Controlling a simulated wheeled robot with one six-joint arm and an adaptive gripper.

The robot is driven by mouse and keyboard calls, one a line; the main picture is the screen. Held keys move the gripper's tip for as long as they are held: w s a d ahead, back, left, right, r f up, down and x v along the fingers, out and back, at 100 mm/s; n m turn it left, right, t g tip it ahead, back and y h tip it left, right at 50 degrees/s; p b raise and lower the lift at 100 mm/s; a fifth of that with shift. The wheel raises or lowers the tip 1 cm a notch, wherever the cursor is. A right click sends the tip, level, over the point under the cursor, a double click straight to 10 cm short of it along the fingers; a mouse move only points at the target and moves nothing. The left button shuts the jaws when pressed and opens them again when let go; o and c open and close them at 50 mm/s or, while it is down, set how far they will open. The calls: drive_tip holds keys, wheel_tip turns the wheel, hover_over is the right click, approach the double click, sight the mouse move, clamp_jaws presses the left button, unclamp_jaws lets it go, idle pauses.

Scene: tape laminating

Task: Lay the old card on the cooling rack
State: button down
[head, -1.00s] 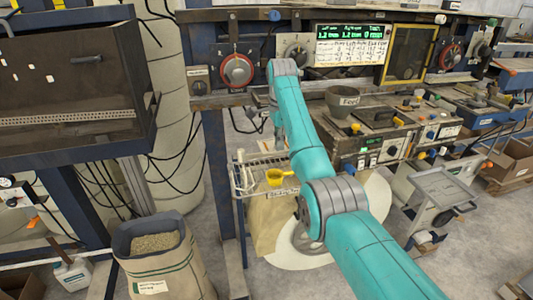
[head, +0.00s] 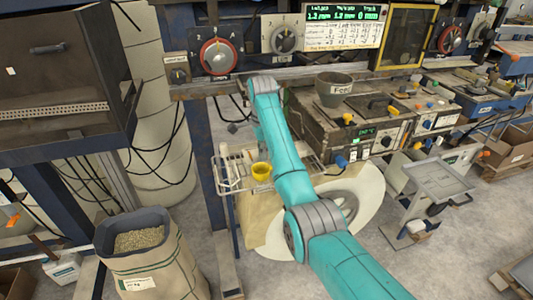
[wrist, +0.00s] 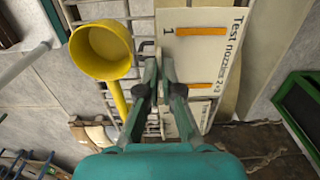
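A pale card (wrist: 203,50) with orange stripes, a "1" and the words "Test nozzles 2+3" lies face up in the wrist view, over the right part of the wire cooling rack (wrist: 88,10). Whether it is the old card, I cannot tell. My gripper (wrist: 158,75) is at the card's left edge, its fingers close together with a narrow gap. Whether they pinch the card is unclear. In the head view the rack (head: 231,186) shows left of my arm, which hides my gripper and the card there.
A yellow scoop (wrist: 101,50) sits on the rack just left of my gripper; it also shows in the head view (head: 261,171). An open sack of pellets (head: 140,240) stands at lower left. A bench machine with a grey hopper (head: 334,90) is behind my arm.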

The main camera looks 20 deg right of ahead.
drive_tip(key=shift+a+f, duration=0.1)
drive_tip(key=shift+f, duration=0.4)
drive_tip(key=shift+f, duration=0.1)
drive_tip(key=c, duration=1.6)
unclamp_jaws()
